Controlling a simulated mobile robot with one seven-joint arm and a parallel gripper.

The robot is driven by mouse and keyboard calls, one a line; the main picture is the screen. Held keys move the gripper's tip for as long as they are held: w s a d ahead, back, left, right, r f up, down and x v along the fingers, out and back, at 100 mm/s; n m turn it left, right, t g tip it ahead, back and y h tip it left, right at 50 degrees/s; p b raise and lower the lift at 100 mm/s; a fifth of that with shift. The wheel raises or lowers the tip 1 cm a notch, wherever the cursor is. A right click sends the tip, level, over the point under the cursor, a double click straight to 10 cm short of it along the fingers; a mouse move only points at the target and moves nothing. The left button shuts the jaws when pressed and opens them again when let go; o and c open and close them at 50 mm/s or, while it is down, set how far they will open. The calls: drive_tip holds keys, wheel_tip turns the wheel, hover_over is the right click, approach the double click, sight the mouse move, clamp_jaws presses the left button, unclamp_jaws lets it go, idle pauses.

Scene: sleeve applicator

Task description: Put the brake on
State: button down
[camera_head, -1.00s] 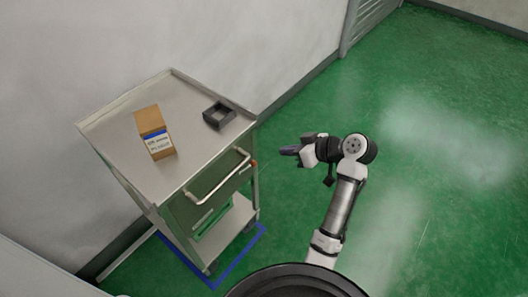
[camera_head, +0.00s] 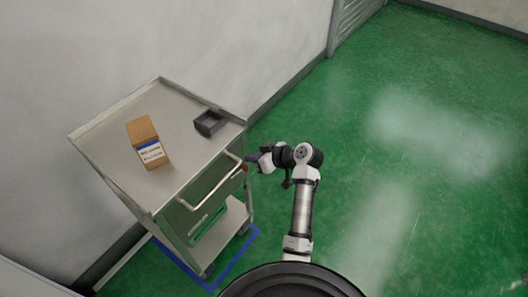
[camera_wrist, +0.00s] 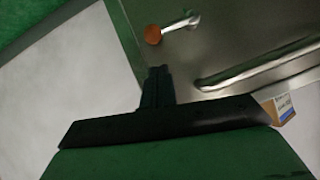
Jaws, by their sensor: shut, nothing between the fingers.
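The steel cart (camera_head: 180,118) stands against the wall. A short metal lever with an orange knob (camera_wrist: 152,34) sits on the cart's side panel in the wrist view. The knob also shows as a small orange spot in the head view (camera_head: 245,168), near the handle's right end. My gripper (camera_head: 251,158) is shut and empty, close to the cart's right front corner. In the wrist view its dark fingertips (camera_wrist: 158,74) are together, just below the knob in the picture. I see no contact, but the exact gap is hard to judge.
A curved push handle (camera_head: 212,188) sticks out from the cart's front, close to my gripper. A cardboard box (camera_head: 143,133) and a black open tray (camera_head: 209,123) stand on the cart top. Blue tape (camera_head: 230,265) marks the floor. Green floor to the right is clear.

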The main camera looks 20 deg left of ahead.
sight(239, 172)
drive_tip(key=shift+s+a+f, duration=0.1)
drive_tip(key=shift+a+f, duration=0.05)
drive_tip(key=shift+f, duration=0.5)
drive_tip(key=shift+s+a+f, duration=0.1)
drive_tip(key=shift+a+f, duration=0.05)
drive_tip(key=shift+f, duration=0.5)
